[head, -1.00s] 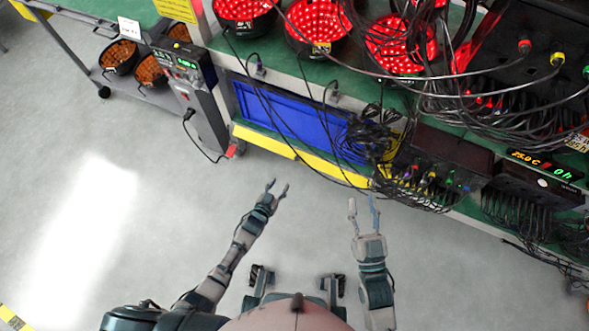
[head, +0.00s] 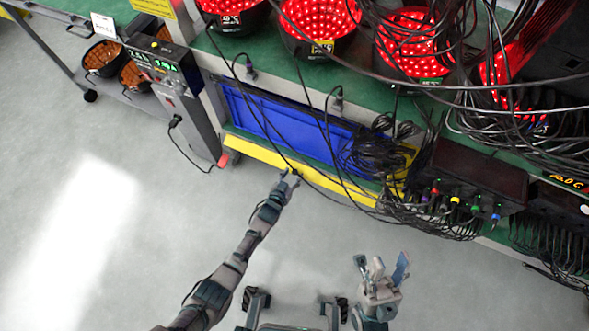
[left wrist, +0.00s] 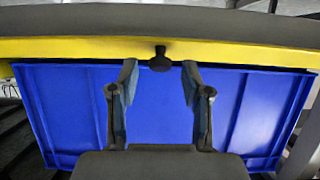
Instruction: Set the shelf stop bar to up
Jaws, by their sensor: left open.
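The yellow stop bar (head: 253,152) runs along the front edge of the lower shelf, in front of the blue bin (head: 265,118). In the left wrist view, the yellow bar (left wrist: 75,48) spans the picture above the blue bin (left wrist: 160,112). A dark knob (left wrist: 160,61) sits on the bar's edge. My left gripper (head: 290,176) is at the bar in the head view. In the left wrist view, its open fingers (left wrist: 160,80) stand either side of the knob, just short of or beside it; contact cannot be told. My right gripper (head: 382,264) is open and empty over the floor.
Black cables hang across the bin and bar, with a tangle (head: 380,150) at the bin's right end. Red lamps (head: 318,25) stand on the green shelf above. A grey power unit (head: 185,110) stands left of the bin. The floor in front is clear.

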